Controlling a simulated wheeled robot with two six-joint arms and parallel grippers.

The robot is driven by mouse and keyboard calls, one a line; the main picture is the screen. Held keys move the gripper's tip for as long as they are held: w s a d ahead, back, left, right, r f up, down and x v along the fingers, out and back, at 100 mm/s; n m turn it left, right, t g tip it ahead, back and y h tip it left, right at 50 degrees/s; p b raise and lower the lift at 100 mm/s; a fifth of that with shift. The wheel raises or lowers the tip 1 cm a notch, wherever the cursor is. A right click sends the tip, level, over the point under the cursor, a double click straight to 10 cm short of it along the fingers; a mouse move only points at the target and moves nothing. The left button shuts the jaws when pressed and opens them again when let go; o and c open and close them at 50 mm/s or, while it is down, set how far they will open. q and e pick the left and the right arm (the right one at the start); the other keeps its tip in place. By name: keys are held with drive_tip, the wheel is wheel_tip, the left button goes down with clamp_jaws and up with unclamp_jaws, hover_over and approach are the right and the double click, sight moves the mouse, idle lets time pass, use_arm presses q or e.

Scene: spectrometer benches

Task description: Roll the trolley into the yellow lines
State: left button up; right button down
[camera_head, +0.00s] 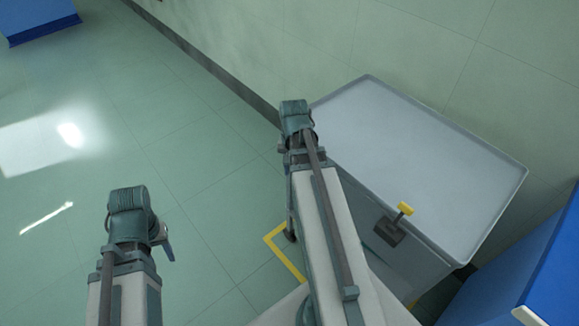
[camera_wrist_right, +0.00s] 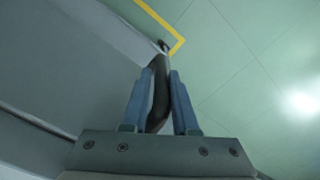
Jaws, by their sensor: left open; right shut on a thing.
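The grey trolley (camera_head: 420,150) stands against the wall at the right of the head view, with a flat, empty top. A dark lever with a yellow end (camera_head: 405,208) is on its near side. A yellow floor line (camera_head: 287,256) forms a corner beside the trolley; it also shows in the right wrist view (camera_wrist_right: 157,17). My right gripper (camera_wrist_right: 160,74) is shut on a dark curved handle (camera_wrist_right: 159,98) beside a grey panel. In the head view my right arm hides that grip. My left gripper (camera_head: 164,240) is open and empty over the floor, mostly hidden behind its wrist.
A blue unit (camera_head: 530,270) stands close to the trolley at the lower right. Another blue unit (camera_head: 40,18) is far off at the upper left. The wall (camera_head: 350,40) runs behind the trolley. The green floor (camera_head: 150,120) at the left is clear.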

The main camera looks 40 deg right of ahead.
drive_tip(key=shift+d, duration=0.35)
drive_tip(key=c, duration=1.1)
unclamp_jaws()
drive_tip(key=shift+c, duration=0.2)
drive_tip(key=o, duration=0.4)
drive_tip(key=shift+d, duration=0.1)
drive_tip(key=shift+a+r, duration=0.15)
drive_tip(key=shift+a, duration=0.05)
wheel_tip(320, 180, up, 14)
drive_tip(key=p, duration=1.3)
drive_tip(key=shift+f+p, duration=0.2)
drive_tip(key=shift+p, duration=0.2)
drive_tip(key=shift+d, duration=0.1)
